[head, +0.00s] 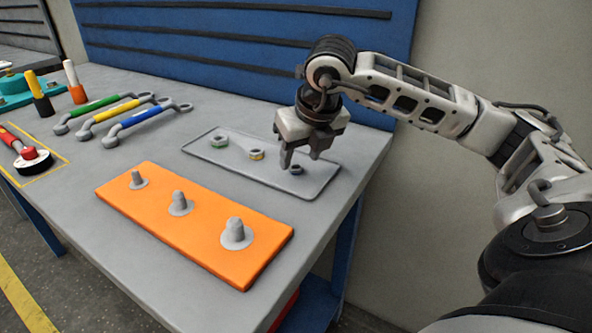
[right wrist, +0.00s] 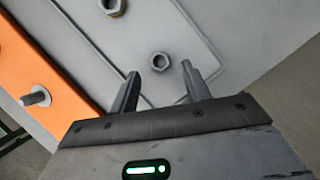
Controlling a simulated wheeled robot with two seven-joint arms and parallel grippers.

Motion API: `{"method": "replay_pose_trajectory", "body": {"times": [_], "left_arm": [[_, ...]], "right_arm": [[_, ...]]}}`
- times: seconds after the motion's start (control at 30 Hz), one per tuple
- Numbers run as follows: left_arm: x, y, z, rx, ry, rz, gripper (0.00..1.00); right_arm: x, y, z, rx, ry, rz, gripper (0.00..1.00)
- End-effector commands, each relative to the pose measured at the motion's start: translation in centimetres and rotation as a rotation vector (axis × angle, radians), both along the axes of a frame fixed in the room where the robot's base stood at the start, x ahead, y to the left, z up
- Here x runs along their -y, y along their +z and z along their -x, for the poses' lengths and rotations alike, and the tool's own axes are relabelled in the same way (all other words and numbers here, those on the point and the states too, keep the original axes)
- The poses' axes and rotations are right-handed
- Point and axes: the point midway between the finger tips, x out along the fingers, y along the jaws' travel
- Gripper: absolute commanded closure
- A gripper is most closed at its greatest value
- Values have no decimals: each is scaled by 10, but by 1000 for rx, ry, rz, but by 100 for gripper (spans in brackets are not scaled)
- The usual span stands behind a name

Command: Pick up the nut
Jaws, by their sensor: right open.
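In the right wrist view, the small nut (right wrist: 160,62) lies between and slightly beyond the two open fingertips (right wrist: 160,74). My left gripper is not in view.
An orange board (head: 205,235) with three upright grey bolts (head: 179,204) lies in front of the tray. A blue panel (head: 240,50) stands behind the table.

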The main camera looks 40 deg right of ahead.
Motion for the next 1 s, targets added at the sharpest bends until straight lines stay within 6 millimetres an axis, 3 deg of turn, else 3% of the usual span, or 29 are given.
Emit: {"method": "replay_pose_trajectory", "body": {"times": [0.17, 0.43, 0.6, 1.0], "left_arm": [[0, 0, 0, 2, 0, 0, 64], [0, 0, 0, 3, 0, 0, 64], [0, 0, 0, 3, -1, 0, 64], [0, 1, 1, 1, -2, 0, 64]], "right_arm": [[2, -20, -7, -2, 0, 0, 53], [3, -22, -9, 0, 1, 0, 53], [3, -22, -9, 0, 0, 0, 100], [2, -18, -9, 2, 0, 0, 100]]}}
